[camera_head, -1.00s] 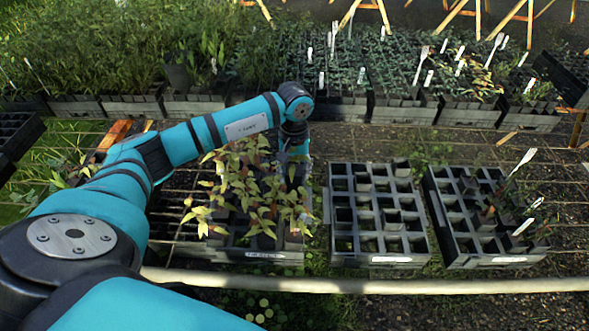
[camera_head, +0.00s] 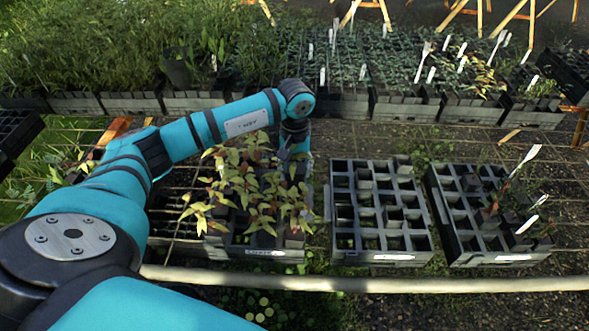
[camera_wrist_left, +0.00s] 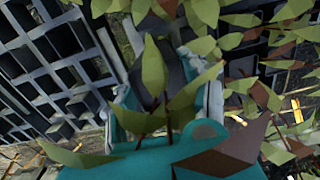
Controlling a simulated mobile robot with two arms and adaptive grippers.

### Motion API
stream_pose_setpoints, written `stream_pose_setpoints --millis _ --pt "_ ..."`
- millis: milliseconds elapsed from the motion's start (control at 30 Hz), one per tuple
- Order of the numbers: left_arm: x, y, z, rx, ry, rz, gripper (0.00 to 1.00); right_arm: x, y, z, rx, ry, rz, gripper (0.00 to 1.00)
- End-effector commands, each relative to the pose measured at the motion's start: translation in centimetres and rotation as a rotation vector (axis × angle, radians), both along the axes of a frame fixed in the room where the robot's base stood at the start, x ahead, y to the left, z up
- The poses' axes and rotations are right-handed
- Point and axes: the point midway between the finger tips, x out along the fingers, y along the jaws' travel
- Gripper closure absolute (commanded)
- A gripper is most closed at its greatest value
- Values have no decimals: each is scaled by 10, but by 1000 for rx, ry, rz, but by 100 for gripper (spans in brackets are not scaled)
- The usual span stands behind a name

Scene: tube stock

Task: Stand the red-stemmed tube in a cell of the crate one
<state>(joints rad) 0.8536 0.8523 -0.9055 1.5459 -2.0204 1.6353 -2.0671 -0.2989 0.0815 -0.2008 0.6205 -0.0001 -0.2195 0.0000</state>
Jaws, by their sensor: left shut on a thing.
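In the left wrist view my left gripper (camera_wrist_left: 167,88) is shut on a dark tube (camera_wrist_left: 172,62). Green and brown-red leaves on thin reddish stems rise in front of it and hide part of the grip. In the head view my left arm reaches down at the right edge of the leafy crate (camera_head: 270,254), and foliage hides the fingers. I cannot tell whether the tube's foot is clear of that crate. A mostly empty grid crate (camera_head: 394,258) stands just to the right. Its label is too small to read, so I cannot tell which crate is one.
A third crate (camera_head: 500,259) with a few plants and white tags stands further right. A pale pipe (camera_head: 400,285) runs along the front. Rows of planted crates (camera_head: 400,110) fill the back. Gravel and wire mesh lie between the rows.

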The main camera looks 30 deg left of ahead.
Motion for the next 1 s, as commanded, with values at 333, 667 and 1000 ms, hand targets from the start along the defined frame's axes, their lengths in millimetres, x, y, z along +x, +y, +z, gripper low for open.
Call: stream_pose_setpoints --millis 333,667,1000 --pt "0 0 -1 0 0 0 93 1 0 -1 -1 -1 -1 28" --pt "0 0 -14 1 -1 0 93 0 -1 -14 -1 0 -1 28" --pt "0 0 -28 1 1 0 93 -1 0 -26 0 1 -2 28"
